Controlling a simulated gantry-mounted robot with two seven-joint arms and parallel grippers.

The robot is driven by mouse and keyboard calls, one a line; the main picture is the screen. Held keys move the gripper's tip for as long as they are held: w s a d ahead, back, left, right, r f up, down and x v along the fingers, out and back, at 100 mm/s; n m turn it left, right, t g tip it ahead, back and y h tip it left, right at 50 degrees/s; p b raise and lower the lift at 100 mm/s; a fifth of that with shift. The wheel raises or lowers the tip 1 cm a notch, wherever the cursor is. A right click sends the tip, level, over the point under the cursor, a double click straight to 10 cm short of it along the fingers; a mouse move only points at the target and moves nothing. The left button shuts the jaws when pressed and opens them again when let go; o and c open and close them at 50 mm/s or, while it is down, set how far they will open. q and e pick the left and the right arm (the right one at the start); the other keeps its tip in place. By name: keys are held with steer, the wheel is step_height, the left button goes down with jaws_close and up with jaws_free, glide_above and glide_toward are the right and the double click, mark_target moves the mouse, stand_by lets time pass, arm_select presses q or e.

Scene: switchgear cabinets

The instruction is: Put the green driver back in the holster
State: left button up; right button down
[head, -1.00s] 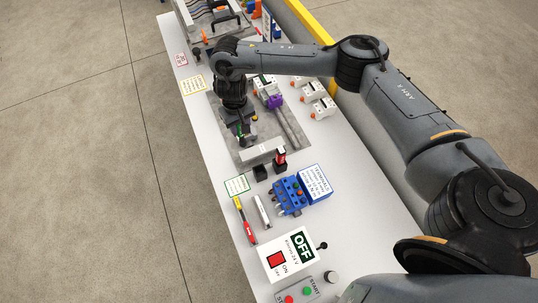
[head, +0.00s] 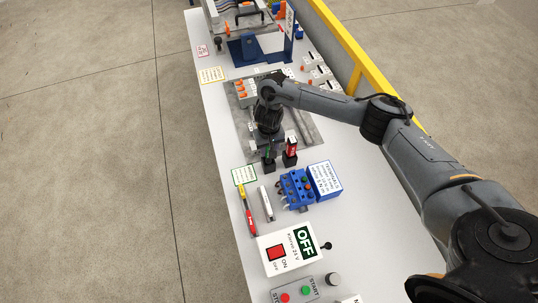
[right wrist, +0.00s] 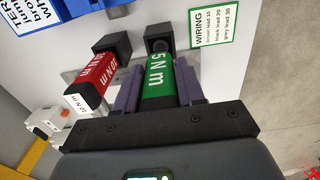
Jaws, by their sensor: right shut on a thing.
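The green driver (right wrist: 158,82), marked 5 N m, is between the purple fingers of my right gripper (right wrist: 159,88), which is shut on it. Its far end is at the right black holster socket (right wrist: 160,40); I cannot tell whether the tip is inside. In the head view, my right gripper (head: 267,146) is just above the holster (head: 269,166), and the green driver is mostly hidden. The red driver (right wrist: 97,76), marked 10 N m, stands in the neighbouring socket (right wrist: 112,43); it also shows in the head view (head: 292,145). My left gripper is not in view.
A blue terminal block (head: 297,188) lies close in front of the holster. A yellow-and-red tool (head: 247,210) and a pale bar (head: 266,203) lie left of it. A green-edged wiring card (right wrist: 212,22) is beside the right socket. An OFF switch panel (head: 290,252) is nearer.

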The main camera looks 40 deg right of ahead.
steer(key=shift+f, duration=1.95)
steer(key=c, duration=0.7)
jaws_free()
